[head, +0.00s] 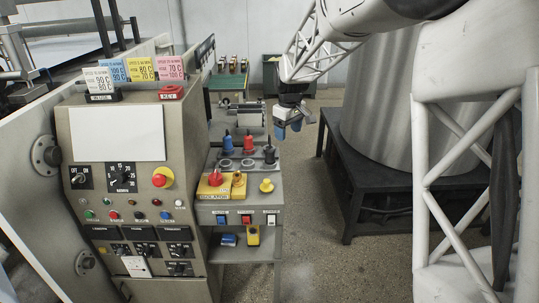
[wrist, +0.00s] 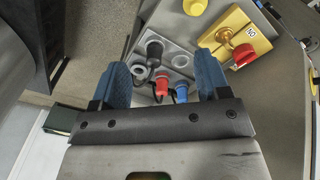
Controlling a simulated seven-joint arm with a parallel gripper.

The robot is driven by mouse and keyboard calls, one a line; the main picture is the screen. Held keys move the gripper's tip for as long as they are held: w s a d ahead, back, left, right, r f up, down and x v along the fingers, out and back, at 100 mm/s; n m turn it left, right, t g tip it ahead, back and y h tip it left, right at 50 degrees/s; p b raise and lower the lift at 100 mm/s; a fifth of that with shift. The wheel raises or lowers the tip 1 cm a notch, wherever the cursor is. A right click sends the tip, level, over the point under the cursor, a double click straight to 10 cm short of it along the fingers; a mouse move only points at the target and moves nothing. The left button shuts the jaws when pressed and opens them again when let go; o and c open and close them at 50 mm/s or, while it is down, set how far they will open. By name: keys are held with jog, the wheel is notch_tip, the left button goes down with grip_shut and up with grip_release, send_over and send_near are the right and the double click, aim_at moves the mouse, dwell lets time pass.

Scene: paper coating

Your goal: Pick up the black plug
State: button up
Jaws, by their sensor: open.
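The black plug (head: 269,153) stands upright at the right end of a row of plugs on the small grey console. The red plug (head: 249,143) and the blue plug (head: 228,143) stand to its left. My gripper (head: 289,130) hangs above and a little right of the black plug in the head view, with blue fingers apart and empty. In the wrist view, the black plug (wrist: 154,49) shows between and beyond the open fingers of my gripper (wrist: 160,63). The red plug (wrist: 161,85) and blue plug (wrist: 182,94) also lie between the fingers in that view.
Grey round sockets (wrist: 180,61) sit beside the plugs. A yellow box with a red rotary switch (head: 215,180) and a yellow knob (head: 266,186) stand in front. The control cabinet (head: 120,190) is at left. A dark stand (head: 370,180) is at right, with bare floor between.

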aim_at(270, 150)
jog(key=w+a+f+n, duration=0.1)
jog(key=w+f, duration=0.2)
jog(key=w, duration=0.1)
jog(key=w+a+f, duration=0.2)
jog(key=w+f, duration=0.1)
jog(key=w, duration=0.1)
jog(key=w+a+f+n, duration=0.1)
jog(key=w+a+f, duration=0.1)
jog(key=w+f, duration=0.1)
jog(key=shift+w+a+f+n+g, duration=0.2)
jog(key=shift+w+f+n+g, duration=0.15)
jog(key=shift+w, duration=0.2)
jog(key=shift+f, duration=0.15)
jog(key=shift+f, duration=1.2)
jog(key=shift+f, duration=0.1)
jog(key=shift+w+a+f, duration=0.1)
jog(key=shift+w+f, duration=0.05)
jog(key=shift+f, duration=2.35)
jog(key=c, duration=1)
